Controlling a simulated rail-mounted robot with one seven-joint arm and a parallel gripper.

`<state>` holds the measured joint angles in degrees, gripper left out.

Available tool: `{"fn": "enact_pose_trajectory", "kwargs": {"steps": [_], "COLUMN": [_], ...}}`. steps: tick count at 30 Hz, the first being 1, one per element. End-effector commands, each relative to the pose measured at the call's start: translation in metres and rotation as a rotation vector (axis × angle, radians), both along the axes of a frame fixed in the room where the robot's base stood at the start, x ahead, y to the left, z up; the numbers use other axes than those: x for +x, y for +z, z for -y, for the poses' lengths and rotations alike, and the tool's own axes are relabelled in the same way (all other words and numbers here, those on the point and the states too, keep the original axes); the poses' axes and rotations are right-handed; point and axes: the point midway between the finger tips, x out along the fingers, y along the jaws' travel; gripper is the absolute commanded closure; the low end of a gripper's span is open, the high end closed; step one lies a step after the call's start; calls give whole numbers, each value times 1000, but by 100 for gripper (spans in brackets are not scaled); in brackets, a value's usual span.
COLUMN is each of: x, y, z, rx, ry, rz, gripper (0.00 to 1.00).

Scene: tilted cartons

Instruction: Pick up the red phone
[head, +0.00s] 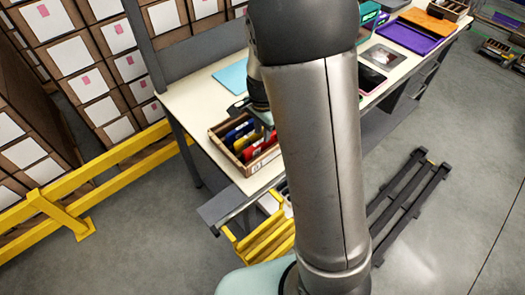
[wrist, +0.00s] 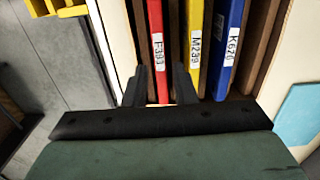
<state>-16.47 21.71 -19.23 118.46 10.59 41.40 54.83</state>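The red phone (wrist: 157,60) stands on edge in a slot of a wooden carton, with a white label, seen in the wrist view. It also shows in the head view (head: 254,151) at the near side of the carton's row. My gripper (wrist: 160,72) is open, with one dark finger on each side of the red phone in the picture. A gap shows beside the right finger; whether the left finger touches it, I cannot tell. In the head view my gripper is over the carton, partly hidden by my arm.
A yellow item (wrist: 193,45) and a blue item (wrist: 226,50) stand in neighbouring slots, close to the right finger. The wooden carton (head: 263,163) sits near the edge of the pale table (head: 190,98). A light-blue sheet (head: 232,77) lies behind it.

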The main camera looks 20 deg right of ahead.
Motion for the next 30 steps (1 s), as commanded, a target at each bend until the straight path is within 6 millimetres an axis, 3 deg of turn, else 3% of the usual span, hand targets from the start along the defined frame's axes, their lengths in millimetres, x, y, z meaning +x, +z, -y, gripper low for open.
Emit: {"fn": "enact_pose_trajectory", "kwargs": {"steps": [1,6,13,15,16,30], "x": [0,0,0,0,0,0], "y": [-16,-34,-32,-32,-32,-23], "z": [-1,-1,-1,0,0,0], "rx": [0,-1,-1,-1,-1,0], "ry": [1,0,-1,-1,-1,0], "rz": [-1,0,0,0,0,1], "gripper": [75,75,75,95,100,100]}}
